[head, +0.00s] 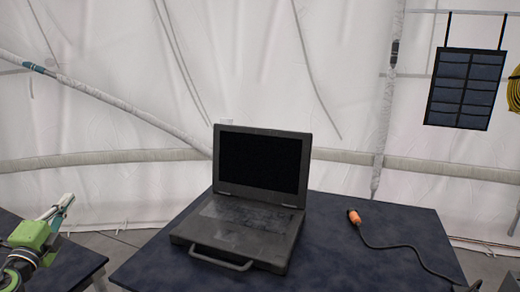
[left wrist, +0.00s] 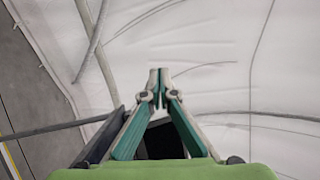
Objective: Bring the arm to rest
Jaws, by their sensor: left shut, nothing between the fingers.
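My left arm comes in at the lower left of the head view. Its left gripper (head: 66,202) is shut and empty, over the left table and apart from the laptop. In the left wrist view the two fingertips of the left gripper (left wrist: 159,88) meet, with the white tent wall behind them. My right gripper cannot be made out in these views; only a small light piece shows at the right edge of the head view.
An open rugged laptop (head: 240,225) stands on the dark blue table (head: 355,265). An orange connector (head: 354,217) with a black cable lies right of it. A second dark table (head: 75,268) is at the left, with a gap between. A solar panel (head: 465,88) hangs at upper right.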

